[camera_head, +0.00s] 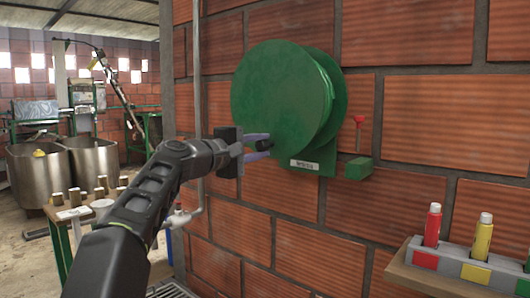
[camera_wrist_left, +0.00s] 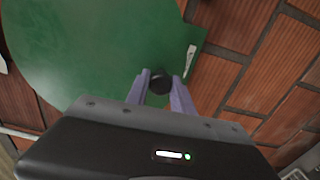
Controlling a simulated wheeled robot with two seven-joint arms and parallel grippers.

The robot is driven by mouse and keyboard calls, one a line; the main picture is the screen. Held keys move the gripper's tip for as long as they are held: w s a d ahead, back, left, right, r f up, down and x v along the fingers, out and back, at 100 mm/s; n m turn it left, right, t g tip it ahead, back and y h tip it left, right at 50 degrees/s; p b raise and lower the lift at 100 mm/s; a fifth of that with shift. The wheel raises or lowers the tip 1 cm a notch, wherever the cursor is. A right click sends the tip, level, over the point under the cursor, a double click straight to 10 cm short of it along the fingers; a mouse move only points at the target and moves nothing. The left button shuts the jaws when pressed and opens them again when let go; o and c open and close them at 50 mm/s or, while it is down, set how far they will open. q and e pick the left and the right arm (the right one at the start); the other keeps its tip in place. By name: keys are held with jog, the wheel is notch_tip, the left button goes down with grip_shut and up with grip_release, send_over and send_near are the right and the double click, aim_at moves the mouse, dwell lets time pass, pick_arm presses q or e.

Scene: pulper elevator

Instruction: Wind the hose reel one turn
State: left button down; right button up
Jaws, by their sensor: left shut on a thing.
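The green hose reel (camera_head: 285,95) is mounted on the brick wall, with a small white label (camera_head: 304,165) on its bracket. Its green disc also fills the upper left of the left wrist view (camera_wrist_left: 85,50). A dark round crank knob (camera_head: 263,145) sticks out low on the disc's face. My left gripper (camera_head: 257,146) is at this knob, its two purple fingers shut on it. In the left wrist view the knob (camera_wrist_left: 160,80) shows between the fingertips (camera_wrist_left: 160,84). My right gripper is in neither view.
A red-topped valve or pin (camera_head: 359,133) and a small green block (camera_head: 358,169) sit right of the reel. A shelf (camera_head: 440,276) with red and yellow bottles is at lower right. A vertical pipe (camera_head: 197,100) runs left of the reel.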

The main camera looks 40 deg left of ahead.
pick_arm(q)
jog(key=shift+a+f, duration=0.1)
jog(key=shift+a, duration=0.1)
dwell(0.3)
jog(key=c, duration=1.1)
grip_release()
jog(key=shift+s, duration=0.1)
jog(key=s+b, duration=0.1)
jog(key=s, duration=0.6)
jog(key=shift+s, duration=0.35)
jog(key=shift+d, duration=0.1)
